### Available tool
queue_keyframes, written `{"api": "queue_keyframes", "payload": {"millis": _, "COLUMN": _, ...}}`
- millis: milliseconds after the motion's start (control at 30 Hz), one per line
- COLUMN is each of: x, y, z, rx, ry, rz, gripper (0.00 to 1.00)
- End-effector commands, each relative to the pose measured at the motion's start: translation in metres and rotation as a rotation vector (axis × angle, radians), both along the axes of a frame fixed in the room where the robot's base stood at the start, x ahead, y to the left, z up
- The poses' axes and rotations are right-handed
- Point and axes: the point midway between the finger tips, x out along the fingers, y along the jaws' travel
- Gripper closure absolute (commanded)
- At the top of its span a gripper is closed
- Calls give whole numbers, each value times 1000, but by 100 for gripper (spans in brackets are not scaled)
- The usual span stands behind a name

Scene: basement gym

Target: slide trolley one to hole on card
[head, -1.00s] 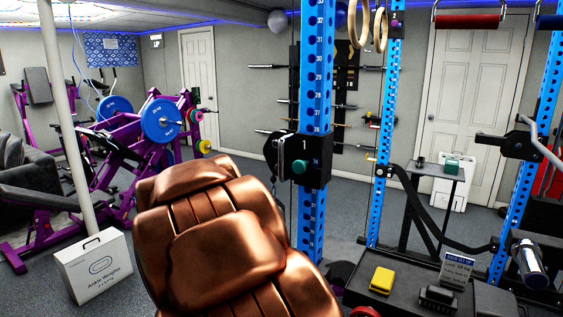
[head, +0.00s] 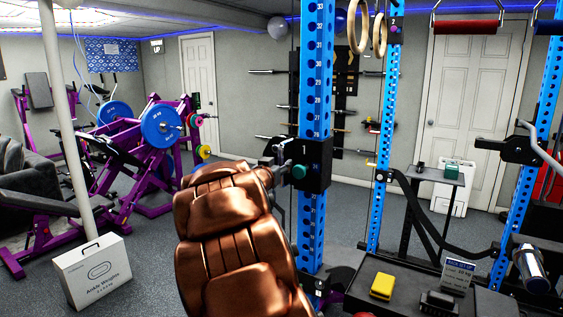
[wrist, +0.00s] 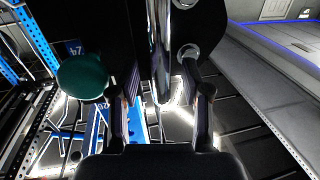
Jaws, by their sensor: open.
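Trolley one (head: 317,165), a black block marked 1 with a green knob (head: 299,171), sits on the numbered blue upright (head: 317,70). My gripper (head: 272,163) is at its left side, mostly hidden by my copper arm in the head view. In the wrist view, my open gripper (wrist: 162,112) has its fingers spread on either side of a chrome bar (wrist: 161,45) on the trolley. The green knob (wrist: 82,77) is left of the fingers. I cannot tell whether the fingers touch the bar. The card (head: 458,273) stands at the right; its small print is hard to read.
A black bench top (head: 405,300) holds a yellow block (head: 382,285) in front of the card. A second blue upright (head: 386,120) and a black strap (head: 440,235) stand behind. Purple machines (head: 140,150) and an ankle-weights box (head: 93,272) are at left.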

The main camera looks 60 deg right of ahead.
Motion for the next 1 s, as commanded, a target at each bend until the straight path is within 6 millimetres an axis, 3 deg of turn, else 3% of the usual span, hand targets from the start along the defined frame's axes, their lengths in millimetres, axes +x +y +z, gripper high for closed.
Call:
{"api": "queue_keyframes", "payload": {"millis": 200, "x": 4, "y": -19, "z": -1, "rx": 1, "ry": 2, "rz": -1, "gripper": 53}}
{"api": "queue_keyframes", "payload": {"millis": 633, "x": 6, "y": -23, "z": 0, "rx": 0, "ry": 1, "rz": 0, "gripper": 53}}
{"api": "queue_keyframes", "payload": {"millis": 1000, "x": 6, "y": -23, "z": -1, "rx": 1, "ry": 1, "rz": 0, "gripper": 91}}
